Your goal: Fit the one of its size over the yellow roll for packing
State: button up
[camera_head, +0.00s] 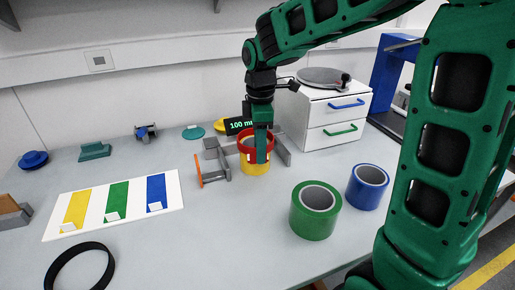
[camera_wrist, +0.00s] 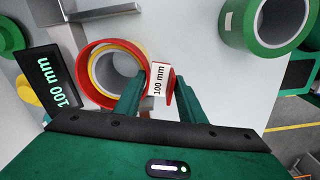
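The yellow roll (camera_head: 256,169) stands upright on the table, with its grey core showing in the wrist view. A red ring (camera_head: 246,148), also in the wrist view (camera_wrist: 83,78), surrounds the roll's top as seen from above. Yellow shows below the ring in the head view. How far the ring is down over the roll is hard to tell. My gripper (camera_wrist: 160,82) points down at the ring's near side. Its fingers are closed about the ring's tab, which bears a white "100 mm" label (camera_wrist: 159,79). In the head view my gripper (camera_head: 261,158) hides part of ring and roll.
Grey brackets and an orange-edged gauge (camera_head: 199,170) stand close around the roll. A display (camera_head: 239,125) behind reads "100 mm". Green (camera_head: 315,211) and blue (camera_head: 367,187) rolls stand to the right. A striped board (camera_head: 92,214) and a black hoop (camera_head: 55,265) lie to the left.

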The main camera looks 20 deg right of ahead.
jog(key=shift+o, duration=1.3)
notch_tip(320, 180, up, 11)
jog(key=shift+f, duration=0.15)
jog(key=s+d+f+m, duration=0.4)
jog(key=s+d+m, duration=0.6)
jog(key=s+d, duration=0.15)
jog(key=s+d+f+m, duration=0.3)
jog(key=s+f+m, duration=0.1)
jog(key=s, duration=0.3)
jog(key=s+d+f+m, duration=0.3)
jog(key=s+f+m, duration=0.1)
jog(key=s+m, duration=0.3)
jog(key=shift+s+d, duration=0.4)
jog(key=shift+s, duration=0.35)
